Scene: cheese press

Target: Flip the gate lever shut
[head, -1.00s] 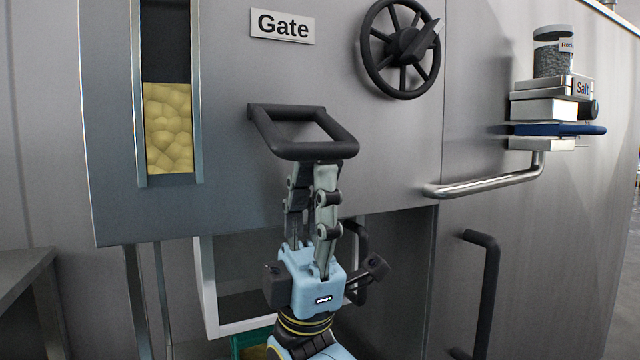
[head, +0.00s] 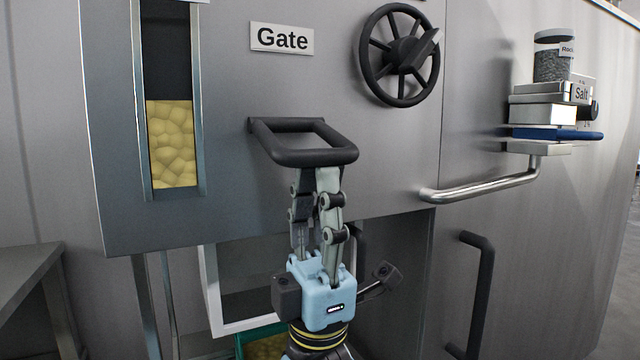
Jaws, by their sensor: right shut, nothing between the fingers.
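The gate lever (head: 312,157) is a dark U-shaped handle under the "Gate" sign (head: 282,39). It sticks out from the grey panel, its crossbar toward me and slightly lower than its mounts. My right gripper (head: 318,178) points up from below, its fingers shut and empty. The fingertips are right under the crossbar; whether they touch it I cannot tell, as the bar hides the tips. My left gripper is not in view.
A black handwheel (head: 400,54) is at upper right. A window (head: 172,142) shows yellow curds at left. Below are an opening with a green-rimmed container (head: 240,343) and a black door handle (head: 484,290).

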